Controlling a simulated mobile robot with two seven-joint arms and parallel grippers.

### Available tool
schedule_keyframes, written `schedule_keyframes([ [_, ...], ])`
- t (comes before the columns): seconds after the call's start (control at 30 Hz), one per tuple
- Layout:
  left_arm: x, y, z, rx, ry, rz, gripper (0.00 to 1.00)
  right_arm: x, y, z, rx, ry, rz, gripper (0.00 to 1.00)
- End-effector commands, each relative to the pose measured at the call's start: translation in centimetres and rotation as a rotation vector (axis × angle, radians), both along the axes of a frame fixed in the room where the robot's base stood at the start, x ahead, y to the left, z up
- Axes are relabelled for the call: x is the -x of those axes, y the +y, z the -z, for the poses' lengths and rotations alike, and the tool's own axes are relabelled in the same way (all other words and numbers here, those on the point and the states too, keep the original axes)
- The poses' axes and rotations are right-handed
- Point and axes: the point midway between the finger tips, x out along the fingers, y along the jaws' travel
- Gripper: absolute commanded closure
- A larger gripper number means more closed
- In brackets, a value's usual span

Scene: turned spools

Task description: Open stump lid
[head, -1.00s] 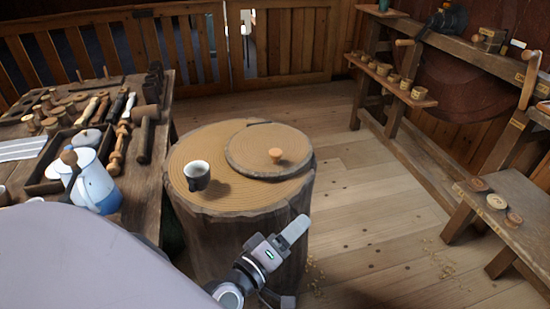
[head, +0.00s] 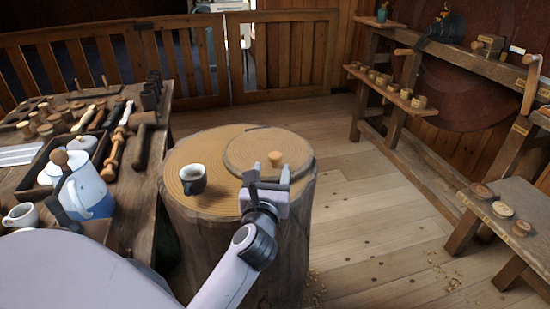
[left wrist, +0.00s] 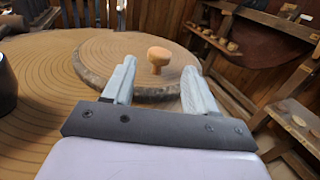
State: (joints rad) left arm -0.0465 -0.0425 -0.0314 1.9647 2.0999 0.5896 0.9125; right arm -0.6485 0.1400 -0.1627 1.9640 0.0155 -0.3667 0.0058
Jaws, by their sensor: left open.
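The stump (head: 212,206) stands in the middle of the floor with a ringed wooden top. Its round lid (head: 245,150) lies flat on the top's right part, with a small wooden knob (head: 275,158) at its centre. My left gripper (head: 268,172) is open and empty, just in front of the knob. In the left wrist view the knob (left wrist: 159,56) shows beyond and between the two open fingers (left wrist: 158,88), not touched by them. The lid (left wrist: 110,55) also shows there, bark-edged. My right gripper is not in view.
A dark mug (head: 193,180) with a white inside stands on the stump's top, left of the lid. A workbench at left holds tools, a blue-and-white pot (head: 84,188) and a white cup (head: 21,216). A low bench (head: 520,214) with discs is at right.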

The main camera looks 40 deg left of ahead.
Motion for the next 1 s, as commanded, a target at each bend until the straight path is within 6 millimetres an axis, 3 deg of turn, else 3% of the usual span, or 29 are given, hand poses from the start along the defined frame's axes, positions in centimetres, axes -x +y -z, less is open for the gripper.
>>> schedule_keyframes([
  [0.5, -5.5, 2.8, 0.0, -0.004, 0.0, 0.001, 0.43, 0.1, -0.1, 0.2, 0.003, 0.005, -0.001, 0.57],
  [0.87, -6.0, 3.1, 0.0, -0.004, 0.001, 0.0, 0.43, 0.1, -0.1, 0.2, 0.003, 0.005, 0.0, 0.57],
  [0.9, -6.0, 3.1, 0.0, -0.004, 0.001, 0.0, 0.46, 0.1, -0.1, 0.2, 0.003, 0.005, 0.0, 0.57],
  [1.0, -6.0, 3.1, 0.0, -0.004, 0.001, 0.0, 0.79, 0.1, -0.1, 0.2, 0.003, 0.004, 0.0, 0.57],
])
